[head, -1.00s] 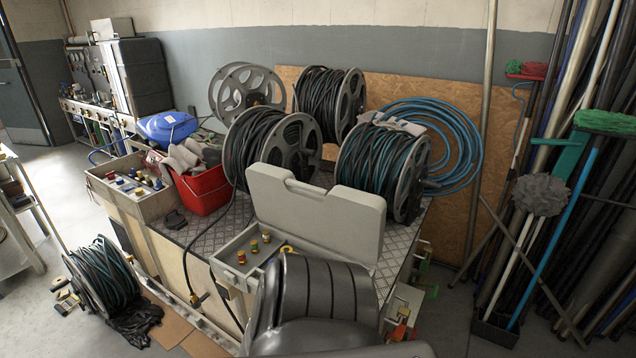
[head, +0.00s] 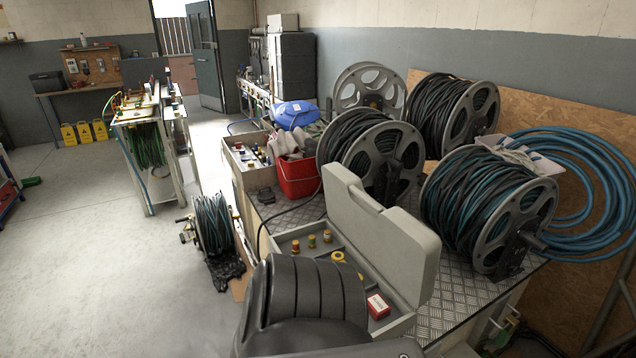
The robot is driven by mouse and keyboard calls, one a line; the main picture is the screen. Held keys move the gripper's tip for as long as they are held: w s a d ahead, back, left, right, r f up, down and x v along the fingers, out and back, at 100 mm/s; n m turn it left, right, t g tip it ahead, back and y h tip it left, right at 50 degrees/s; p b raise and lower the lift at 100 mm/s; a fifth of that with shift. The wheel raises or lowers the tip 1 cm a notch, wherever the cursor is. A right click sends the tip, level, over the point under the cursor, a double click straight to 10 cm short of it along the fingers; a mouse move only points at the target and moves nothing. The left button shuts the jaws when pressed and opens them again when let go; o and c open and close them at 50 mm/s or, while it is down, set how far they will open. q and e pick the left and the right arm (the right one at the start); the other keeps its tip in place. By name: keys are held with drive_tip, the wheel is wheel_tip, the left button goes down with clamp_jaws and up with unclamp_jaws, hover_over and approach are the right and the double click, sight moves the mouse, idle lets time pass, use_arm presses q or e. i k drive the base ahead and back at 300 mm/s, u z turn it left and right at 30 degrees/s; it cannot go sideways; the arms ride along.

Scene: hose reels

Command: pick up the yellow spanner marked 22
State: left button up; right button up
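I cannot make out a yellow spanner marked 22 for certain. An open grey case (head: 385,238) lies on the metal-topped bench, its lid raised. In its tray are a few small coloured fittings (head: 311,241), a yellow ring-shaped piece (head: 338,256) and a red-and-white box (head: 378,306). The yellow piece is too small to identify, and no number is readable. A dark ribbed part of my own body hides the front of the case. Neither gripper is in view.
Hose reels (head: 487,208) and a red bucket (head: 299,178) crowd the bench. A smaller reel (head: 214,223) is on the floor. The floor at left (head: 80,260) is clear.

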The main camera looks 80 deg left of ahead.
sight(337, 256)
drive_tip(key=u, duration=0.85)
drive_tip(key=i, duration=0.85)
drive_tip(key=u, duration=0.75)
